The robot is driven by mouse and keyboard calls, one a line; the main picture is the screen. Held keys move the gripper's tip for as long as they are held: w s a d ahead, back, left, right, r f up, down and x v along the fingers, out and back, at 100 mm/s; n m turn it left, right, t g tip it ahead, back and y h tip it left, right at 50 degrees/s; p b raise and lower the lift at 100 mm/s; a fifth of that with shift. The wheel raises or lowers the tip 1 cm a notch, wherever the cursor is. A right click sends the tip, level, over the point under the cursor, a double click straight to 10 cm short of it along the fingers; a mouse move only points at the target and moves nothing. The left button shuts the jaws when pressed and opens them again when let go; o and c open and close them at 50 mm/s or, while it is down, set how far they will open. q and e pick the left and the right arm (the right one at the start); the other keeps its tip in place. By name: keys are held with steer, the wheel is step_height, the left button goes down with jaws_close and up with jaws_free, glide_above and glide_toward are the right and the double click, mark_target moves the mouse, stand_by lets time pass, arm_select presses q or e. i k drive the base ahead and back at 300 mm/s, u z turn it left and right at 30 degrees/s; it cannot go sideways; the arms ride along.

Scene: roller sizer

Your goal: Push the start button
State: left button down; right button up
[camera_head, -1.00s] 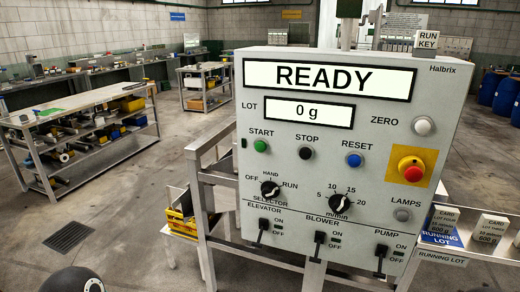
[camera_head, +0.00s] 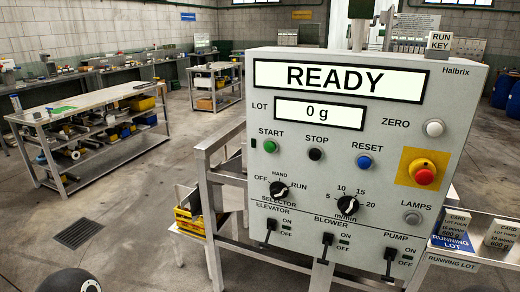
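The green START button (camera_head: 270,146) is on the upper left of the grey control panel (camera_head: 440,120), under the START label. The black STOP button (camera_head: 316,154) and the blue RESET button (camera_head: 364,162) are to its right. The main display (camera_head: 338,80) reads READY and the LOT display (camera_head: 318,114) reads 0 g. The selector knob (camera_head: 279,190) is below the START button. Neither gripper can be made out. A dark rounded part, probably mine, shows at the bottom left edge. Nothing touches or covers the START button.
A red emergency stop (camera_head: 424,176) on a yellow plate is at the panel's right. A RUN KEY block (camera_head: 438,42) sits on the panel's top. Card blocks (camera_head: 456,224) stand on a shelf at right. A loaded workbench (camera_head: 75,108) is at left.

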mark_target(270, 147)
steer(key=z, duration=0.8)
steer(key=i, duration=0.15)
steer(key=u, duration=2.5)
steer(key=k, duration=1.4)
steer(key=z, duration=1.55)
steer(key=i, duration=1.45)
steer(key=z, duration=0.05)
